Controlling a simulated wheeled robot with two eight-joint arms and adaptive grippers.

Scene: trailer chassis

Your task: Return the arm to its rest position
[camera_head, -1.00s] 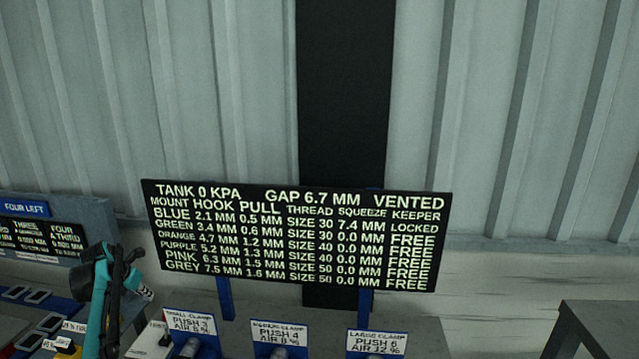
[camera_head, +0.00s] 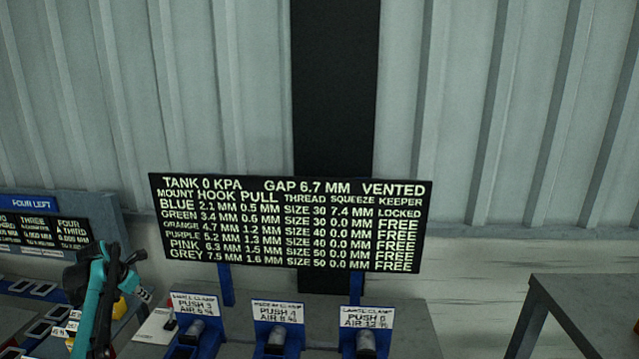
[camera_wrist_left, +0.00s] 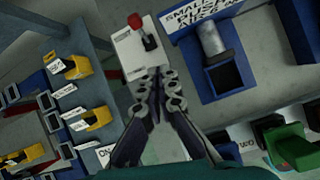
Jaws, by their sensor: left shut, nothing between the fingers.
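My left arm is teal and comes in at the lower left of the head view, with its dark gripper (camera_head: 128,272) above the bench. In the left wrist view the gripper (camera_wrist_left: 157,78) has its fingertips together with nothing between them. The tips overlap a white box with a red-knobbed lever (camera_wrist_left: 136,22) in the picture; I cannot tell whether they touch it. My right gripper is not in view.
A black readout board (camera_head: 290,222) stands at the back. Below it are blue clamp stations, including the small clamp (camera_wrist_left: 222,75). Blue racks with yellow parts (camera_wrist_left: 92,118) stand at left. A dark table (camera_head: 585,300) stands at right.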

